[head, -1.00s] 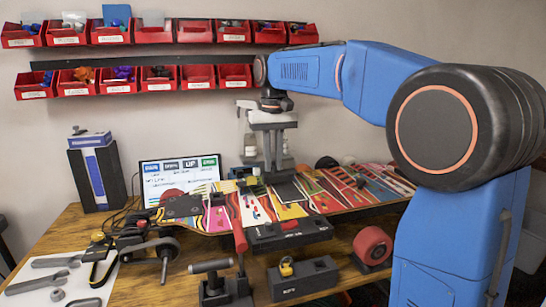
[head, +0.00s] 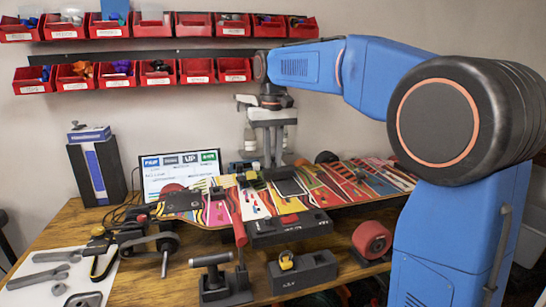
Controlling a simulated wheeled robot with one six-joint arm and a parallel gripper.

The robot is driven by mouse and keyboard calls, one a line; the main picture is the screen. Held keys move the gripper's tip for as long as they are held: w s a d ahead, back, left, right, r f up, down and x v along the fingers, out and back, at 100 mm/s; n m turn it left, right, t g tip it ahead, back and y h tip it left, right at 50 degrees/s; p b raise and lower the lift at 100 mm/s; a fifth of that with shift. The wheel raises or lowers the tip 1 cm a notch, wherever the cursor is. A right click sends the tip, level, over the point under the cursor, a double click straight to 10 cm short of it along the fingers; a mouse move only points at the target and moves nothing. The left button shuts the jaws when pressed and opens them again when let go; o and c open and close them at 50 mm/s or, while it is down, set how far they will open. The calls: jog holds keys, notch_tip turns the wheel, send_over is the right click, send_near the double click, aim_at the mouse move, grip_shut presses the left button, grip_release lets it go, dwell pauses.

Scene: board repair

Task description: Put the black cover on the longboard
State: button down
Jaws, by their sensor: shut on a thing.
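The longboard (head: 345,182) lies across the middle of the bench, its deck patterned in red, yellow, white and dark stripes. My gripper (head: 273,166) points straight down over the middle of the deck and is shut on the black cover (head: 281,173), a flat dark piece at its fingertips. A dark rectangular patch (head: 290,187) shows on the deck just in front of the cover. I cannot tell whether the cover touches the deck, as the gap is too small to see.
A red wheel (head: 372,240) is at the right. Tools lie on a white sheet (head: 40,283) at the left. A screen (head: 180,174) and red wall bins (head: 158,73) are behind.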

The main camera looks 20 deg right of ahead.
jog(key=shift+f, duration=0.35)
dwell(0.4)
jog(key=c, duration=1.6)
grip_release()
jog(key=shift+c, duration=1)
jog(key=shift+r, duration=3.8)
